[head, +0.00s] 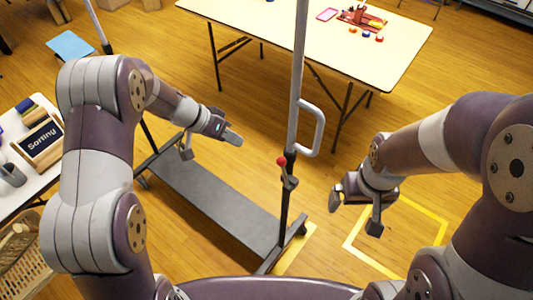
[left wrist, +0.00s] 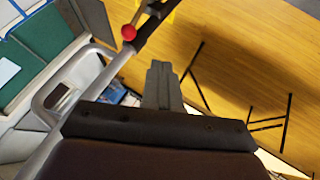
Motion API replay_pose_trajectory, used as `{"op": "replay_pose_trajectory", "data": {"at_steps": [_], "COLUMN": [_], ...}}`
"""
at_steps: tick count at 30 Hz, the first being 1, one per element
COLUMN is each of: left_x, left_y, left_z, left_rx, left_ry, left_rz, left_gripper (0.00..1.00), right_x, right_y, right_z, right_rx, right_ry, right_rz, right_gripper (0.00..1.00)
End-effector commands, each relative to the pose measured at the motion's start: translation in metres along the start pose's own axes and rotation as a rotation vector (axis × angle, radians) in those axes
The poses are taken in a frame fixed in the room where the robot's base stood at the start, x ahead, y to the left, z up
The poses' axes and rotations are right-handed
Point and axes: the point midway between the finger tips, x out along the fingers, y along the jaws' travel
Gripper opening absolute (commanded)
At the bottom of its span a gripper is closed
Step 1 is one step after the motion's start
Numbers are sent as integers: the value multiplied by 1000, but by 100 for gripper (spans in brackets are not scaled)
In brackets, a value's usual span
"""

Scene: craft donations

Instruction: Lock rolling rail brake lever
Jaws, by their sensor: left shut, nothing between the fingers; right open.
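The rolling rail has a grey upright post (head: 298,75) with a loop handle (head: 318,130) and a dark low base (head: 205,190). The brake lever's red ball knob (head: 281,161) sits on the left of the post, below the handle. The knob also shows in the left wrist view (left wrist: 128,32), near the top, beyond my fingers. My left gripper (head: 236,139) is shut and empty, left of the post and apart from the knob. Its closed fingers show in the left wrist view (left wrist: 160,85). My right gripper (head: 356,212) is open and empty, right of the post.
A cream table (head: 230,12) with a pink frame and small craft items stands behind the rail. A white table (head: 28,188) with a "Sorting" sign (head: 40,141) is at the left, above a wicker basket (head: 22,255). Yellow tape (head: 347,243) marks the wooden floor at the right.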

Motion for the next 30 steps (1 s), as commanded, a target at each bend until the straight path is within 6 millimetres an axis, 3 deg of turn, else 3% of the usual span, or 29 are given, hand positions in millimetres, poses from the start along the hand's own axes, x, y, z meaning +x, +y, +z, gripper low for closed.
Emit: {"op": "replay_pose_trajectory", "data": {"at_steps": [8,21,24,30], "left_x": [10,100,102,111], "left_y": [0,1,19,35], "left_z": [0,0,-3,-3], "left_rx": [-3,-3,-1,-3], "left_ry": [-3,-5,-4,-2], "left_rz": [0,-1,-1,-2], "left_gripper": [0,0,0,0], "right_x": [-5,-32,-44,-52], "right_y": [0,0,0,0], "right_z": [-1,-4,-5,-6], "right_rx": [-1,-1,-1,-1], "right_ry": [0,0,0,0], "right_rz": [0,0,0,0], "right_gripper": [100,100,100,100]}}
